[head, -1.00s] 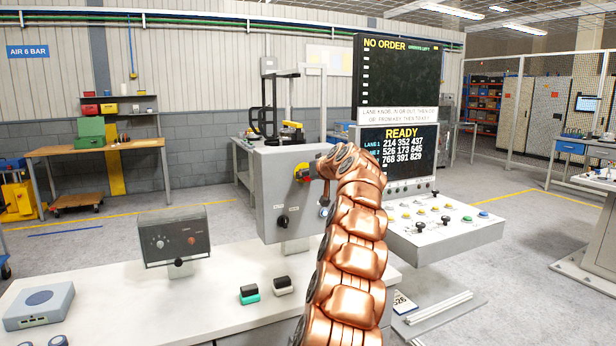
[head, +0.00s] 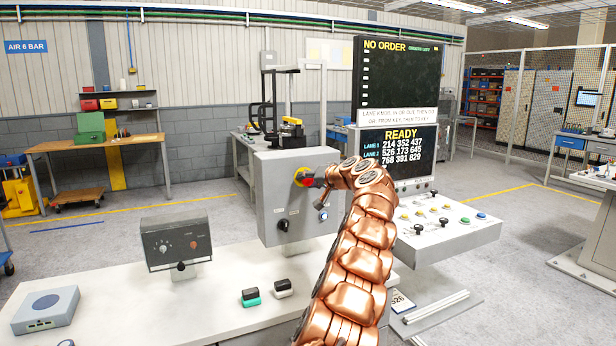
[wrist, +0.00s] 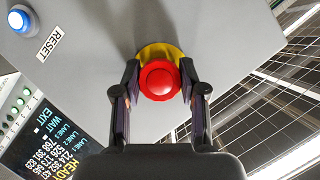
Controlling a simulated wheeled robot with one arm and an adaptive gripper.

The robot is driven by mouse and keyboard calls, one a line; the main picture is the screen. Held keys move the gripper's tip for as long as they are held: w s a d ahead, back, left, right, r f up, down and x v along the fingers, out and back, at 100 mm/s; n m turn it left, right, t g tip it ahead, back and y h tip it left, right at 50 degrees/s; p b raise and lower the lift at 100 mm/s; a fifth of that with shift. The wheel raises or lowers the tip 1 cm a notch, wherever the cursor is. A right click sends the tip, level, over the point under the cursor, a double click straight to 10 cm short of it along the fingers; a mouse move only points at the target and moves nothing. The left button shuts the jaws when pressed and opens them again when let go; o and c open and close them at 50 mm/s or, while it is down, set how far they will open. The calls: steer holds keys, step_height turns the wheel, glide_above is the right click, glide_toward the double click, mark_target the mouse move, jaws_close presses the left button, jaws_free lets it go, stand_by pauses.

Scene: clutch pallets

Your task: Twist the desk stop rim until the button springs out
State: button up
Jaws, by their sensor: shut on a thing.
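The desk stop is a red mushroom button (wrist: 159,80) on a yellow surround (wrist: 158,52), fixed to the upper right of a grey control box. In the head view the red and yellow stop (head: 302,176) is partly hidden by my gripper (head: 316,180). In the wrist view my gripper (wrist: 159,84) has one dark finger on each side of the red rim, shut on it. I cannot tell from these views how far the button stands out.
The grey box (head: 268,215) carries a black knob (head: 283,225) and a blue button. A RESET label (wrist: 50,43) sits near that blue button (wrist: 23,20). A console with screens (head: 398,155) stands to the right. A small dark-faced panel (head: 176,242) stands on the white desk.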

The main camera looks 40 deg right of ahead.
steer(key=shift+m, duration=0.5)
steer(key=shift+p, duration=0.3)
steer(key=o, duration=1.2)
steer(key=shift+c, duration=0.2)
steer(key=v, duration=1.2)
steer(key=shift+f, duration=0.2)
steer(key=shift+d, duration=0.15)
